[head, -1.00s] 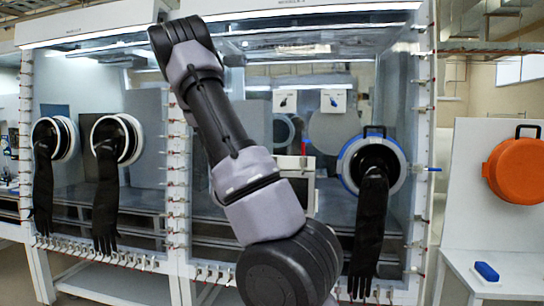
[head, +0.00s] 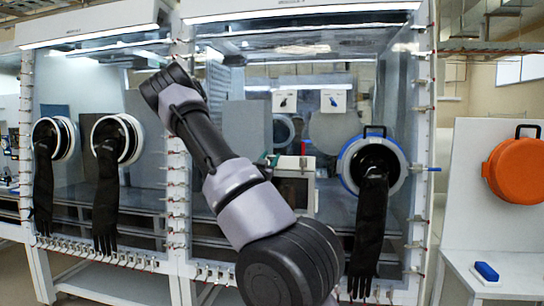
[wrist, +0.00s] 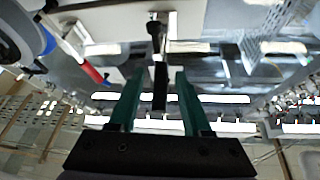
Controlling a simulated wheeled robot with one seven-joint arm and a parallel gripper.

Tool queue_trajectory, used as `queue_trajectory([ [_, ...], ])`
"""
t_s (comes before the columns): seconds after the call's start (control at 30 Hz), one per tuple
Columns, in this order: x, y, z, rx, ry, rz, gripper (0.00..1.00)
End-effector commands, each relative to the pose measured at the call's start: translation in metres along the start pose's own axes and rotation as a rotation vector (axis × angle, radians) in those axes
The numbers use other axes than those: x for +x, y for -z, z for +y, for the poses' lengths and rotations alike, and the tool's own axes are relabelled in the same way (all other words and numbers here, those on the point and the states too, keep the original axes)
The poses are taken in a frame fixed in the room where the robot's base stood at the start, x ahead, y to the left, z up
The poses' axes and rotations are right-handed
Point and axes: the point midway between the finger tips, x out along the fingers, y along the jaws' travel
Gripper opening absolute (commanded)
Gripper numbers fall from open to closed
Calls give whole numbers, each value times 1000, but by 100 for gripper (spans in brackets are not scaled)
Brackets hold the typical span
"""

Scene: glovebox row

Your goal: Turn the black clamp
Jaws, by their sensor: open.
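The black clamp (wrist: 159,88) shows in the wrist view as a dark narrow bar hanging from a fitting on a pale post. My gripper (wrist: 159,76) is open, with one green finger on each side of the bar. A gap shows between the bar and each finger, so the fingers do not look closed on it. How deep the bar sits between them is hard to tell. In the head view my arm crosses the middle of the glovebox front, and I cannot make out the clamp there.
A red-handled clamp (wrist: 92,72) is left of my gripper in the wrist view. In the head view, a blue-rimmed port (head: 348,178) with a black glove (head: 369,225) is right of my arm. An orange round cover (head: 514,170) and a blue block (head: 486,271) are farther right.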

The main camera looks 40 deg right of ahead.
Motion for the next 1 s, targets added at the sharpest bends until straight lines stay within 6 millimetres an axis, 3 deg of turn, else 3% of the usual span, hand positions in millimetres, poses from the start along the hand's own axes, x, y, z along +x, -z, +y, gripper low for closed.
queue_trajectory([
  [0.2, 18, 0, 0, 0, 0, -1, 48],
  [0.47, 20, 0, 0, 0, 1, -2, 48],
  [0.5, 20, 0, 0, 0, 1, -2, 45],
  [0.6, 20, 0, 0, 0, 1, -2, 6],
  [0.63, 20, 0, 0, 0, 0, -2, 0],
  [1.0, 20, 0, 0, 0, 0, -2, 0],
])
